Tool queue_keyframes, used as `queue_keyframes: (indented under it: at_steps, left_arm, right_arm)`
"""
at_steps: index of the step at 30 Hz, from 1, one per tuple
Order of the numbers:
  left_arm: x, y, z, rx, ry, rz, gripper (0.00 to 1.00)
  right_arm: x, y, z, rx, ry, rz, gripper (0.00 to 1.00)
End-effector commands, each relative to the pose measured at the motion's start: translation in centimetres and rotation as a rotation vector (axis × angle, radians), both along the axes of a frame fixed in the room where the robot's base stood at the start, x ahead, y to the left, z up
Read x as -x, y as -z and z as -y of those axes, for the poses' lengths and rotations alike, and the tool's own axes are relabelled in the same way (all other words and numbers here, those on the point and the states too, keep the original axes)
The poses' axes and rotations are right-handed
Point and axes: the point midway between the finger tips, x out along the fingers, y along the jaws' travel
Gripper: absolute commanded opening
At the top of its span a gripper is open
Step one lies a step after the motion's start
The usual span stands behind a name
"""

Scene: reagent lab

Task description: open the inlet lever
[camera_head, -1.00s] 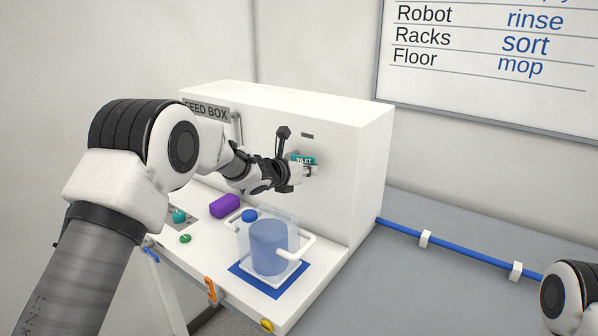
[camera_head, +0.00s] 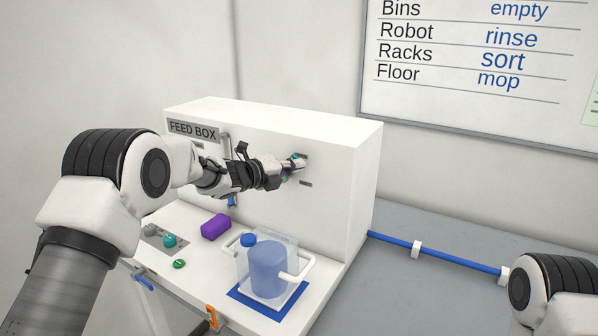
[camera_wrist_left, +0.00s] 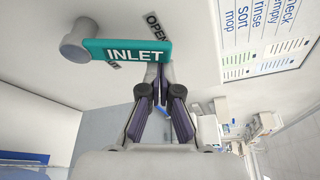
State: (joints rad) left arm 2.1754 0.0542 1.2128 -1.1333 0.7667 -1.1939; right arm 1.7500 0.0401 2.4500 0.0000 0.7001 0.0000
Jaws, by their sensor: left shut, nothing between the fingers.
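The inlet lever (camera_wrist_left: 122,51) is a teal bar with the white word INLET, on a round grey pivot (camera_wrist_left: 76,39). In the left wrist view it reaches right from the pivot. An OPEN label (camera_wrist_left: 153,19) shows above its free end, and another, mostly hidden label (camera_wrist_left: 112,65) below it. My left gripper (camera_wrist_left: 156,72) is shut and empty, its fingertips at the lower edge of the bar near the free end; contact is unclear. In the head view my left gripper (camera_head: 295,165) is at the white box's front, largely hiding the lever.
The FEED BOX (camera_head: 345,175) fills the middle. On its ledge stand a clear container with blue contents (camera_head: 268,268), a purple block (camera_head: 215,227) and small knobs (camera_head: 169,240). A blue pipe (camera_head: 440,256) runs right. My right arm shows at the lower right.

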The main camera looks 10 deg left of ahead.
Motion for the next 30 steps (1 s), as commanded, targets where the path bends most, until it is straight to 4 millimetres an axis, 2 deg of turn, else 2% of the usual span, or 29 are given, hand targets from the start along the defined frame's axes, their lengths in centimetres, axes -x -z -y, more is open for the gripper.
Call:
queue_keyframes:
  at_steps: [14,30]
  left_arm:
    - [-0.9,-1.3,-2.5,0.367,-0.001,-0.133,0.00]
    - [-1.3,-1.8,-3.5,0.370,-0.003,-0.133,0.00]
  right_arm:
    - [0.0,0.9,0.0,0.000,0.000,0.000,1.00]
    - [0.0,1.3,0.0,0.000,0.000,0.000,1.00]
